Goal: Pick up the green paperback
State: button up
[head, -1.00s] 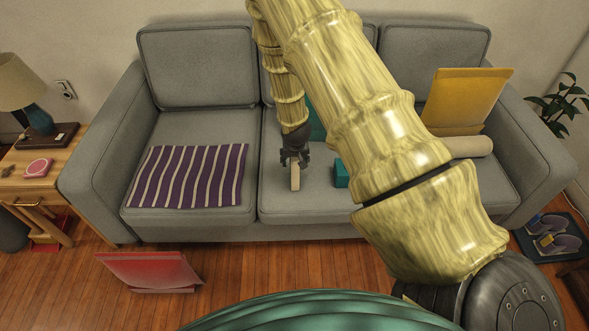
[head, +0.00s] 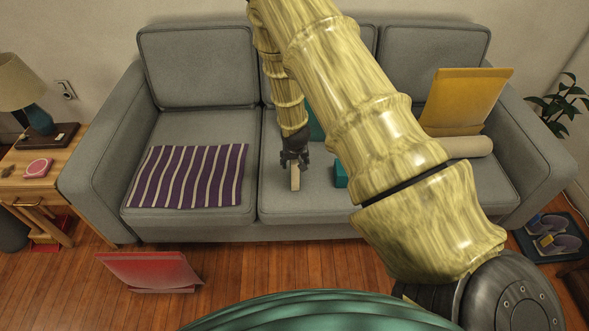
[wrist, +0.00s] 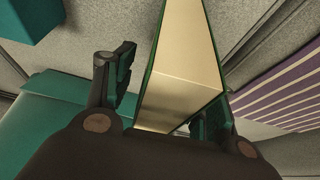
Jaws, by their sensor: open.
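The green paperback (wrist: 185,60) stands on edge in the wrist view, its cream page block facing the camera between thin green cover edges. In the head view it (head: 295,180) is a narrow cream and brown upright shape on the sofa's middle seat, just below my gripper (head: 295,161). In the wrist view my gripper (wrist: 160,100) is open, with one finger on each side of the book. A gap shows on the left finger's side; contact on the right side is hard to tell.
A teal box (head: 341,175) stands close to the right of the book. A larger teal object (head: 316,124) is behind, partly hidden by my arm. A purple striped cloth (head: 187,176) covers the left seat. A yellow object (head: 466,98) and a beige roll (head: 466,147) are on the right.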

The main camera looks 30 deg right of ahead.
jog(key=shift+c, duration=0.2)
grip_shut()
